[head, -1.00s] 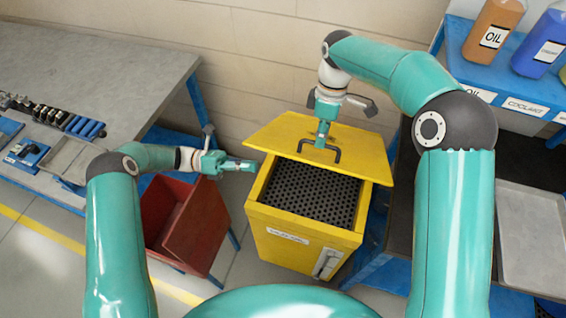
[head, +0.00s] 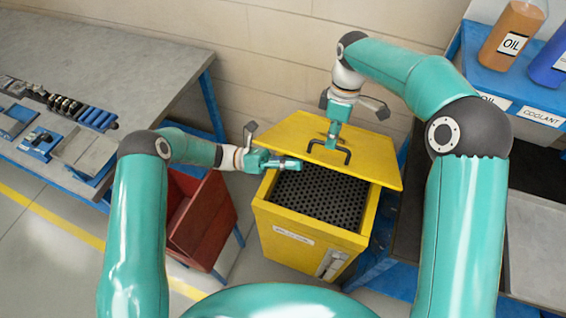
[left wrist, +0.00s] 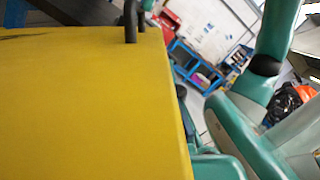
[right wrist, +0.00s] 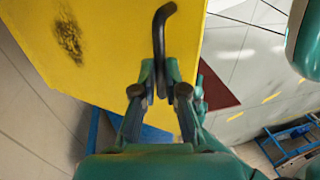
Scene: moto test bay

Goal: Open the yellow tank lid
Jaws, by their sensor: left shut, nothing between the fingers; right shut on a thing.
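The yellow tank (head: 290,217) stands in the middle of the head view, with a dark perforated grate (head: 315,200) showing in its open top. Its yellow lid (head: 378,162) is raised at the front; the lid also fills much of the left wrist view (left wrist: 90,105) and right wrist view (right wrist: 95,45). My right gripper (head: 333,142) is shut on the lid's black handle (right wrist: 160,28). My left gripper (head: 297,164) is shut and empty at the tank's left side, close to the lid's front edge; I cannot tell whether it touches. Its fingers are hidden in the left wrist view.
A red bin (head: 203,222) stands left of the tank. A grey workbench (head: 120,65) with tools is at the left. A blue shelf (head: 490,72) with bottles stands at the right, close to the tank. A wall is behind.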

